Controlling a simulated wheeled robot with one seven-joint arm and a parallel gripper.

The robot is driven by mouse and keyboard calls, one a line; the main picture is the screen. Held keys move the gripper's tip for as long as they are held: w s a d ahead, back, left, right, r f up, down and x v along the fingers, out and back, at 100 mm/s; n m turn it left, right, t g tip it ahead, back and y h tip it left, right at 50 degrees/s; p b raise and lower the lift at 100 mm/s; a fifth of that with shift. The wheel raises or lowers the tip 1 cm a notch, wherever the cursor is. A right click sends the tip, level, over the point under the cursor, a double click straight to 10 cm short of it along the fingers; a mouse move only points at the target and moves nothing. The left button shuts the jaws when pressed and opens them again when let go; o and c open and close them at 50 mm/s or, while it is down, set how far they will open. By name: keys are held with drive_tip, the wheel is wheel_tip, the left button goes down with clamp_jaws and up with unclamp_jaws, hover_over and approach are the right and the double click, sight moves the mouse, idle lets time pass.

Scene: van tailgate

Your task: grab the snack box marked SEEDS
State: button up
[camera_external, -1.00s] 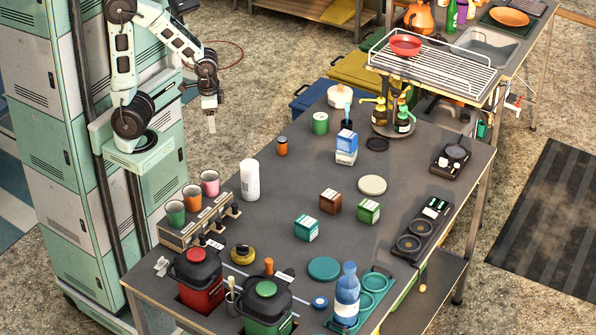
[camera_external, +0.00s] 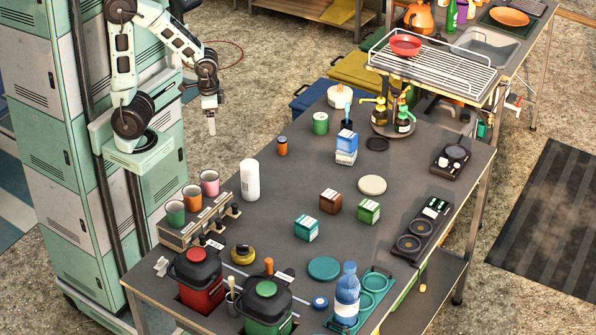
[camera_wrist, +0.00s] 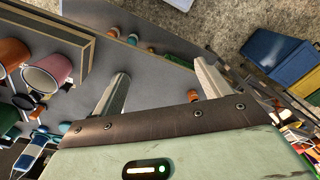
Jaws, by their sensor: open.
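Small boxes stand on the dark table: a teal box (camera_external: 306,228), a brown box (camera_external: 330,201) and a green box (camera_external: 368,210) near the middle, and a blue box (camera_external: 346,140) on top of a pale blue-and-white box (camera_external: 345,157) farther back. Their print is too small to read, so I cannot tell which is marked SEEDS. My gripper (camera_external: 211,125) hangs in the air beyond the table's left edge, apart from all the boxes. In the wrist view my gripper (camera_wrist: 162,75) is open, with nothing between its fingers.
A white bottle (camera_external: 250,180) and a rack of cups (camera_external: 192,217) stand along the table's left side. Red (camera_external: 198,280) and green (camera_external: 265,304) lidded bins and a blue bottle (camera_external: 347,294) are at the front. A wire rack (camera_external: 450,68) is at the back right.

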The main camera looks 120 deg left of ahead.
drive_tip(key=w+a+f+m+g+y+b, duration=0.1)
drive_tip(key=w+a+m+y+b, duration=0.2)
drive_tip(key=w, duration=0.6)
drive_tip(key=w+a+m+g+y+b, duration=0.1)
drive_tip(key=w+a+m, duration=0.2)
drive_tip(key=w+m, duration=0.45)
drive_tip(key=w+a+f+m+g+y+b, duration=0.1)
drive_tip(key=w+a+m+y+b, duration=0.15)
drive_tip(key=w, duration=0.85)
drive_tip(key=m+t+y+b, duration=0.35)
drive_tip(key=m+y, duration=0.35)
drive_tip(key=m, duration=0.6)
approach(368, 206)
drive_tip(key=shift+h, duration=0.25)
drive_tip(key=p+x, duration=0.1)
drive_tip(key=x, duration=1)
drive_tip(key=shift+r, duration=0.2)
drive_tip(key=c, duration=1.1)
